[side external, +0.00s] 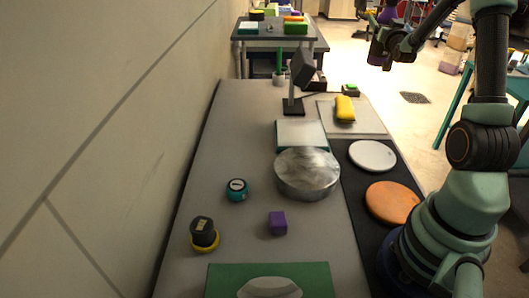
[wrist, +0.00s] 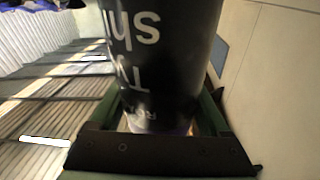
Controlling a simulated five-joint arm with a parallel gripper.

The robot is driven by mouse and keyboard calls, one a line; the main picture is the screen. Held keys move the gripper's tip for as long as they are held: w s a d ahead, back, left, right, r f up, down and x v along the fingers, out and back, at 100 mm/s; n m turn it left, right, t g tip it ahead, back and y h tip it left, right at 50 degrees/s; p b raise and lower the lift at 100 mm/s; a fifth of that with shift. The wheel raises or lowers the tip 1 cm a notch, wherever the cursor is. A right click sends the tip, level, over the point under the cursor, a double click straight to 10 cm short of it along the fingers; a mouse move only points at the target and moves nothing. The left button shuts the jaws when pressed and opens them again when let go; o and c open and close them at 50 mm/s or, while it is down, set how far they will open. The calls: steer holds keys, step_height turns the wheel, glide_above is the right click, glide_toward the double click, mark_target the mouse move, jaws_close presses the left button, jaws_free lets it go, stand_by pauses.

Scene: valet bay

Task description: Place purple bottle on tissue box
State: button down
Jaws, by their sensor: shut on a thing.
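My gripper (side external: 383,50) is raised at the top right in the side view, high above and beyond the right edge of the table. It is shut on the purple bottle (wrist: 160,50), whose body looks nearly black with white lettering in the wrist view. In the side view a purple part of it (side external: 387,15) shows above the jaws. A green box top with a pale oval (side external: 268,287), seemingly the tissue box, is at the near edge of the side view, partly cut off by the frame. The bottle is well apart from it.
A purple block (side external: 278,223), a teal round tin (side external: 237,190) and a dark-topped yellow item (side external: 204,234) stand on the table. A silver round tin (side external: 307,173), white disc (side external: 372,155), orange disc (side external: 392,202) and yellow item (side external: 345,109) lie farther along. A wall borders the left.

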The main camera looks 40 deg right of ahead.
step_height(320, 180, down, 21)
steer(key=d, duration=0.1)
steer(key=shift+s+r, duration=0.15)
steer(key=shift+s, duration=0.2)
stand_by(0.4)
jaws_free()
